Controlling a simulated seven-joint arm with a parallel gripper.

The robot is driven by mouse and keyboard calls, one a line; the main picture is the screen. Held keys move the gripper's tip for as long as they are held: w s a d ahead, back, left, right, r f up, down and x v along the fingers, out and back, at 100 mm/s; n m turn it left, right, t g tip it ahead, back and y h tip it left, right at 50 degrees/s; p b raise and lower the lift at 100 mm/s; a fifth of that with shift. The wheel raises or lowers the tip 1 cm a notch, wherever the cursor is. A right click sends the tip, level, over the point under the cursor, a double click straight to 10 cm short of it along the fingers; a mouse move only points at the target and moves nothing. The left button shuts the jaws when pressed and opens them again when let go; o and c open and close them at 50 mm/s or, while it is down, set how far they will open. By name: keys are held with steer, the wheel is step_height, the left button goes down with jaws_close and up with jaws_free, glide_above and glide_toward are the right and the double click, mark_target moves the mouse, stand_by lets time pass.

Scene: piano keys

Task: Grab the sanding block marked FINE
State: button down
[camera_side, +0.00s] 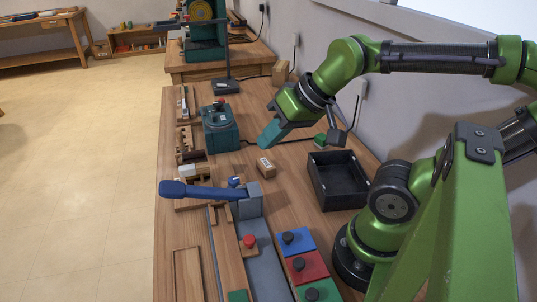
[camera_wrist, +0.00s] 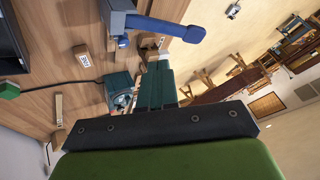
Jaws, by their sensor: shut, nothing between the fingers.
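A small wooden block (camera_side: 265,167) with a pale label on its near face lies on the bench, between the teal machine and the black tray. It also shows in the wrist view (camera_wrist: 82,57), where the label has dark lettering too small to read surely. My gripper (camera_side: 264,143) has teal fingers, pressed together and empty, and hangs above the bench beyond the block and apart from it. In the wrist view my gripper (camera_wrist: 157,66) points past the block, which lies to its left. A green block (camera_side: 320,140) lies farther back; I see no marking on it.
An open black tray (camera_side: 338,182) stands right of the labelled block. A teal machine (camera_side: 220,126) with a red button stands to its left. A blue lever (camera_side: 205,190) is nearer. Red, blue and green panels (camera_side: 307,266) lie in front. The wall bounds the right side.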

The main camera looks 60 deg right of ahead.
steer(key=c, duration=1.8)
jaws_free()
steer(key=o, duration=1.3)
steer(key=m+g+h, duration=0.2)
steer(key=m+g, duration=0.1)
steer(key=g, duration=0.4)
glide_above(266, 163)
step_height(266, 163, down, 19)
steer(key=shift+a+r, duration=0.1)
steer(key=shift+a, duration=0.05)
steer(key=shift+f, duration=2.7)
